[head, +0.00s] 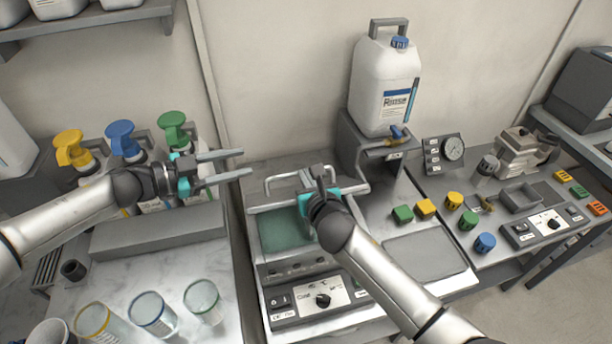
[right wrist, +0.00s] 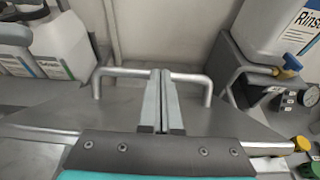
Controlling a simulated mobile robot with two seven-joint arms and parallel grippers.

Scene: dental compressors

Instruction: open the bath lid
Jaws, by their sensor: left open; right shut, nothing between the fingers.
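The bath (head: 322,301) stands at the middle, with a control panel and knob on its front. Its greenish basin (head: 283,232) shows in the head view, partly covered by my right arm. A grey panel that looks like the lid (right wrist: 125,115) lies behind the basin, with a bar handle (right wrist: 190,77) on two bent posts; the handle also shows in the head view (head: 285,178). My right gripper (right wrist: 161,76) is shut and empty, its fingertips at the middle of the handle; I cannot tell whether they touch it. My left gripper (head: 246,163) is open and empty, left of the bath.
Pump bottles (head: 122,140) stand behind a grey block at left, with glass beakers (head: 152,313) in front. A white rinse jug (head: 384,85) stands on a raised stand behind right. Coloured blocks and caps (head: 403,214) sit on the right bench.

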